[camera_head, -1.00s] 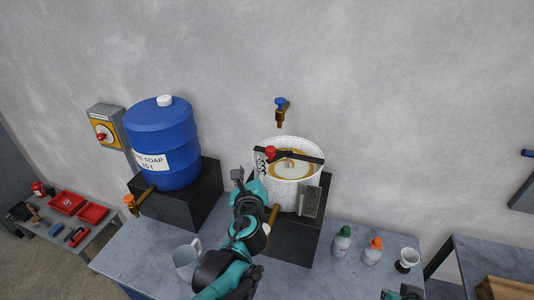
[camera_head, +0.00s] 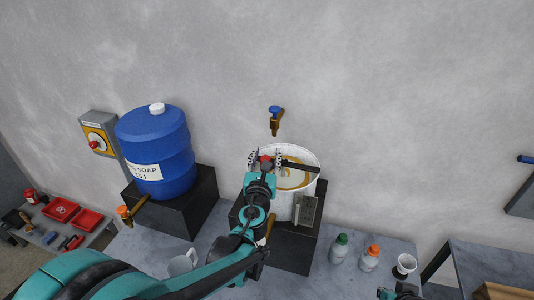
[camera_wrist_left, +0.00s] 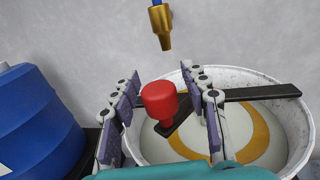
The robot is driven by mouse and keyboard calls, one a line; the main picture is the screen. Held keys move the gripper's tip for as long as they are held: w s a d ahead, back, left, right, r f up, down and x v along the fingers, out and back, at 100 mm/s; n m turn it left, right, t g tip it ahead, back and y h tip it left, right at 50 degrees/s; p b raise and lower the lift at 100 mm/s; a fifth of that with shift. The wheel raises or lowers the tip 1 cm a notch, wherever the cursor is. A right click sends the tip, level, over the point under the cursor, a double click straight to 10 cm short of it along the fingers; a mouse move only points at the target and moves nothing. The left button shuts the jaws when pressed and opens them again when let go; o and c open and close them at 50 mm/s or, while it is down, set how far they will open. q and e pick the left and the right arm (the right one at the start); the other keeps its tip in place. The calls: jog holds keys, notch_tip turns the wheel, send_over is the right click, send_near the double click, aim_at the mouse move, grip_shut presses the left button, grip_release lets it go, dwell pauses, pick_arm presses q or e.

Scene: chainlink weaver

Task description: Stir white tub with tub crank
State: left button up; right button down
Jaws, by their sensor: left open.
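The white tub (camera_head: 306,205) stands on a dark block and holds a pale liquid with a yellow-brown ring. The tub crank is a black bar across the rim (camera_head: 300,166) with a red knob (camera_wrist_left: 159,99). My left gripper (camera_head: 265,160) is open at the tub's left rim. In the left wrist view, its two fingers (camera_wrist_left: 164,110) stand either side of the red knob, with a gap visible on each side. Part of the crank is hidden behind the right finger. My right gripper (camera_head: 402,292) shows only in part at the bottom edge of the head view.
A blue soap barrel (camera_head: 155,140) with an orange-handled tap stands to the left. A blue-handled tap (camera_head: 275,118) sticks out above the tub.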

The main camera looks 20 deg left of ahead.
pick_arm(q)
jog(key=shift+w+a, duration=0.1)
jog(key=shift+w, duration=0.65)
grip_shut()
